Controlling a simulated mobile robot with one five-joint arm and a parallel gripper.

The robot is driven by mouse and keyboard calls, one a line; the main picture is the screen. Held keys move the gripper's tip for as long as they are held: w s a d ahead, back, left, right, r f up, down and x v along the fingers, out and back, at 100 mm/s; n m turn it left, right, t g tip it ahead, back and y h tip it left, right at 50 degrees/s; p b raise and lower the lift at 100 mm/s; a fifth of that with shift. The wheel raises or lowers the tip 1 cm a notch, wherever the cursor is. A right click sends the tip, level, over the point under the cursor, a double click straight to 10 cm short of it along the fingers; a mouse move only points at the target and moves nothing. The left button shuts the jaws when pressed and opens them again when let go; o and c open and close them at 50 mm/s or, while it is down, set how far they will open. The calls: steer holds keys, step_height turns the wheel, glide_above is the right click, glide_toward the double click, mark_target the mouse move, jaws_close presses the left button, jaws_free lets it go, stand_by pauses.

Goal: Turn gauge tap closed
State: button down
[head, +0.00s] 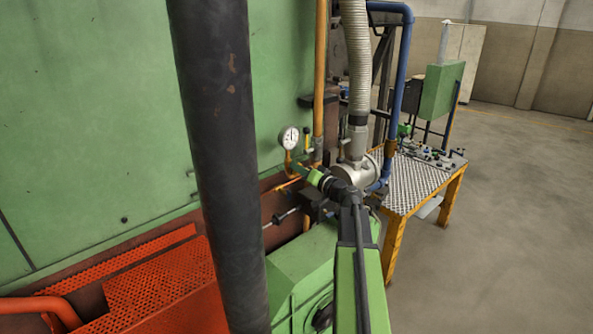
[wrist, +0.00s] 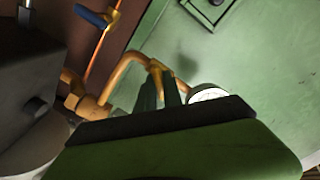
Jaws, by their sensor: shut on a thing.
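The pressure gauge (head: 289,137), with a round white dial, stands on a thin copper-coloured pipe in front of the green furnace wall. In the wrist view the gauge (wrist: 208,95) is partly hidden behind my gripper's body. My gripper (head: 297,168) reaches in just below the gauge. In the wrist view the two dark green fingers of my gripper (wrist: 160,78) are shut on the yellow gauge tap (wrist: 157,67), at the bend of the copper pipe (wrist: 125,70). The fingers hide part of the tap, and its exact angle is hard to tell.
An orange upright pipe (head: 320,75) and a grey flexible hose (head: 357,60) stand close to the right of the gauge. A blue-handled lever (wrist: 90,16) shows in the wrist view.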

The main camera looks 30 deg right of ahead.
steer(key=m, duration=0.4)
steer(key=shift+f+m, duration=0.1)
steer(key=shift+m, duration=0.2)
steer(key=shift+d+f+m, duration=0.1)
steer(key=shift+m, duration=2.5)
steer(key=c, duration=1.5)
jaws_free()
steer(key=s, duration=0.5)
steer(key=s+d, duration=0.1)
steer(key=s, duration=0.5)
steer(key=s+d, duration=0.1)
steer(key=s, duration=0.5)
steer(key=shift+s+d, duration=0.15)
steer(key=shift+d, duration=0.05)
